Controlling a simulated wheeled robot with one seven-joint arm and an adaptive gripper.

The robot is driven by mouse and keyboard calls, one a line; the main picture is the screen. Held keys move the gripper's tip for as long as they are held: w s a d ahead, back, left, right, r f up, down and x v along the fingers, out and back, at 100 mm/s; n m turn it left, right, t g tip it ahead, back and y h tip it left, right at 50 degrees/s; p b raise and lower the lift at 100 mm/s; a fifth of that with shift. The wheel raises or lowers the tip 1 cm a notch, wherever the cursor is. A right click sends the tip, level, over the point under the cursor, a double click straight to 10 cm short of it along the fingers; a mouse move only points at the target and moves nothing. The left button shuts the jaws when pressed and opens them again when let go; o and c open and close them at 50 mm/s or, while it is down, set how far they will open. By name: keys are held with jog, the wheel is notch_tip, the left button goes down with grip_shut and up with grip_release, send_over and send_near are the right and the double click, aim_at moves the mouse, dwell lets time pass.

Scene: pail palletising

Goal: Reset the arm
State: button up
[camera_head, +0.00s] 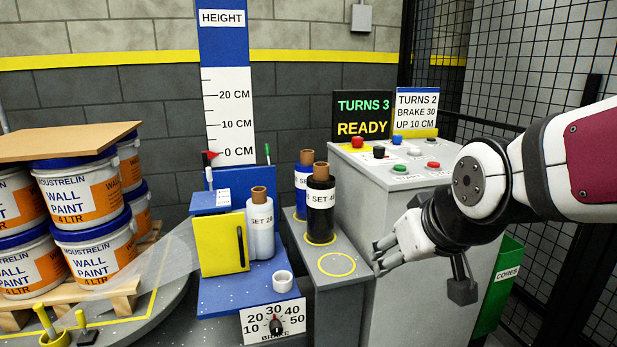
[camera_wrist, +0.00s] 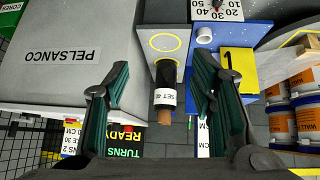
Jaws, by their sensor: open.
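My gripper (camera_head: 380,257) is at the right in the head view, at the end of my arm, in front of the grey control cabinet (camera_head: 380,215). In the wrist view my gripper (camera_wrist: 160,62) has its two green-padded fingers spread well apart with nothing held. A black film roll labelled SET 40 (camera_head: 320,222) stands upright on the grey shelf left of my gripper. The roll (camera_wrist: 166,80) shows between the fingers in the wrist view, apart from them. An empty yellow ring (camera_head: 336,264) is marked on the shelf beside the roll.
Stacked paint pails (camera_head: 88,256) under a board (camera_head: 65,142) stand at the left. A white roll labelled SET 20 (camera_head: 260,230) is on the blue wrapper carriage. The screen (camera_head: 363,117) reads TURNS 3, READY. A mesh fence (camera_head: 500,60) and green CORES bin (camera_head: 500,285) are near my arm.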

jog(key=s+d+f+m+g, duration=0.1)
jog(key=s+g, duration=0.2)
jog(key=s, duration=0.6)
jog(key=s+d+f+m+g+h, duration=0.1)
jog(key=s+d+g, duration=0.1)
jog(key=s, duration=0.7)
jog(key=s+d+f+m+g, duration=0.1)
jog(key=s+g, duration=0.2)
jog(key=s, duration=0.7)
notch_tip(320, 180, up, 31)
jog(key=t+p, duration=0.4)
jog(key=p, duration=2.5)
jog(key=shift+w+d+n+p, duration=0.15)
jog(key=shift+d+n+p, duration=0.15)
jog(key=shift+d, duration=0.15)
jog(key=shift+c, duration=0.5)
